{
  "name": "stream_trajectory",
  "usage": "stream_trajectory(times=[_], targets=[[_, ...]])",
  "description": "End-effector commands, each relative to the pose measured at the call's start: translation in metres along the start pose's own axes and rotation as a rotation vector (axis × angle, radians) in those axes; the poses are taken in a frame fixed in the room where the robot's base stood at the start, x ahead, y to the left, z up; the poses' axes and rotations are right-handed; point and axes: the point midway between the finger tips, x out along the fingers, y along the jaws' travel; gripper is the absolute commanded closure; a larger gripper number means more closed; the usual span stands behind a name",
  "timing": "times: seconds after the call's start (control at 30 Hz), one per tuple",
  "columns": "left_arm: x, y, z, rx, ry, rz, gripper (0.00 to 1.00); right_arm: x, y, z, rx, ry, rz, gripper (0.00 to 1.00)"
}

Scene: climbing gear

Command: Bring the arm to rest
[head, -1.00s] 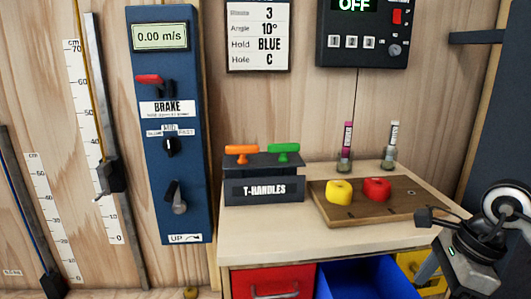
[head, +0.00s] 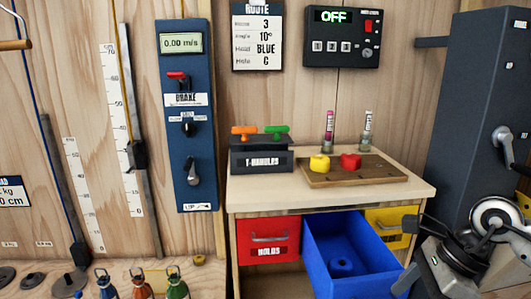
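One arm of mine comes in from the lower right, and its gripper (head: 408,252) shows at the right edge of the open blue drawer. Its dark fingers are seen small and partly overlapped by the wrist, one up by the yellow drawer and one low by the blue drawer's side. They stand apart with nothing seen between them, so my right gripper looks open and empty. My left gripper is not in view.
The blue drawer (head: 318,262) stands pulled out with a blue hold (head: 341,267) inside. The red drawer (head: 268,240) and yellow drawer (head: 392,226) flank it. The bench top (head: 250,196) carries a T-handle rack (head: 262,158) and a wooden board (head: 330,180). Bottles (head: 140,287) stand lower left.

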Motion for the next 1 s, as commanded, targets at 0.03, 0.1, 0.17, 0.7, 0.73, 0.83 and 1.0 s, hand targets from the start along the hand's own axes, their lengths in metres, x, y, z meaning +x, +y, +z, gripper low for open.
stream_trajectory(times=[0.03,0.1,0.17,0.7,0.73,0.83,1.0], targets=[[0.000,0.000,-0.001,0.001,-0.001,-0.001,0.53,0.008,0.007,0.010,0.010,-0.047,0.030,0.19],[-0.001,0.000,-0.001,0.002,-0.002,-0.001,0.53,0.017,0.016,0.024,0.030,-0.120,0.069,0.19],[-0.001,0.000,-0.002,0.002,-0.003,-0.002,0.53,0.024,0.025,0.038,0.055,-0.189,0.109,0.19],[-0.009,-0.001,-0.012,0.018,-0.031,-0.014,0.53,0.025,0.053,0.154,1.659,-1.448,0.999,0.19],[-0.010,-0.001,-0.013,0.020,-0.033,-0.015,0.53,0.035,0.046,0.140,1.853,-1.493,1.048,0.19],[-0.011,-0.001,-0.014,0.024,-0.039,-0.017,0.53,0.081,0.046,0.084,2.476,-1.550,1.152,0.19],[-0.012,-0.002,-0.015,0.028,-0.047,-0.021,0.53,0.143,0.087,0.024,-2.244,1.026,-0.836,0.19]])
